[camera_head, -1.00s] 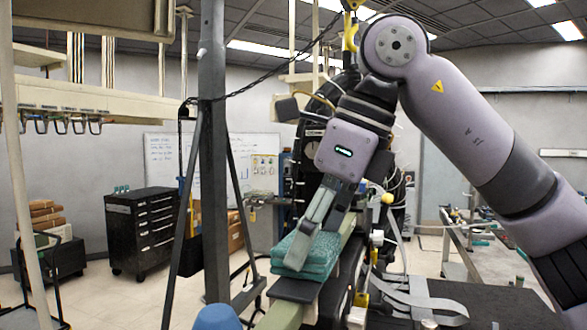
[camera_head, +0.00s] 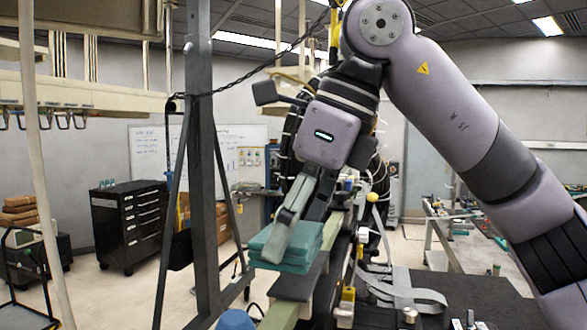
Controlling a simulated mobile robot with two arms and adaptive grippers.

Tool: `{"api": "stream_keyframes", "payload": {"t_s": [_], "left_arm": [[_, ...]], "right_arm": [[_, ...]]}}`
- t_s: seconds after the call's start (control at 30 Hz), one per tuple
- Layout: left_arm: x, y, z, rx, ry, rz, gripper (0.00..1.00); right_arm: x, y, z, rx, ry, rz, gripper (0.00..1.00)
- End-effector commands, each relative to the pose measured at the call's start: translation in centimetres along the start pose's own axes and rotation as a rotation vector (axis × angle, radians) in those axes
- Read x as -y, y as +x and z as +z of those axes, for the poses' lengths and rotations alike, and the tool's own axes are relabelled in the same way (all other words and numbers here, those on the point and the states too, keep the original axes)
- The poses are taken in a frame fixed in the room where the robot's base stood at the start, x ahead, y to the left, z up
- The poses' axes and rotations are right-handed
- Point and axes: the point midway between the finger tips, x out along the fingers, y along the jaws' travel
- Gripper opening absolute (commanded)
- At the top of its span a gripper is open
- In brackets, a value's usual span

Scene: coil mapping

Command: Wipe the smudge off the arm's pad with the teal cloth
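The teal cloth (camera_head: 298,258) is a thick folded stack lying on the dark pad (camera_head: 297,287). The pad sits on a pale green beam-like arm (camera_head: 281,316) in the lower middle. My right gripper (camera_head: 285,247) points down at the cloth from above, with its pale near finger reaching over the cloth's top. The other finger is mostly hidden behind it, so I cannot tell how far apart they are or whether they grip the cloth. No smudge shows; the cloth covers part of the pad. My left gripper is out of view.
A grey upright post (camera_head: 201,150) with slanted braces stands just left of the cloth. Straps (camera_head: 400,293) and a dark table surface (camera_head: 450,305) lie to the right. A blue rounded object (camera_head: 236,320) is at the bottom edge. A black drawer cabinet (camera_head: 130,225) stands farther back.

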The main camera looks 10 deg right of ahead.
Motion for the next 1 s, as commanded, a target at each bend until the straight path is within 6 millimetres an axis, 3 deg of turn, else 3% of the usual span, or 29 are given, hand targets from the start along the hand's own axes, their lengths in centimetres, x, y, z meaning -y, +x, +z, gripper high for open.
{"api": "stream_keyframes", "payload": {"t_s": [0.4, 1.0], "left_arm": [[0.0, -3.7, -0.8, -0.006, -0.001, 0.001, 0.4], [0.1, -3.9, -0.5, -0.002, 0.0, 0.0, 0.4]], "right_arm": [[-0.7, -3.9, 1.5, 0.001, -0.011, 0.004, 0.52], [-0.8, -4.1, 1.5, 0.001, -0.012, 0.004, 0.52]]}}
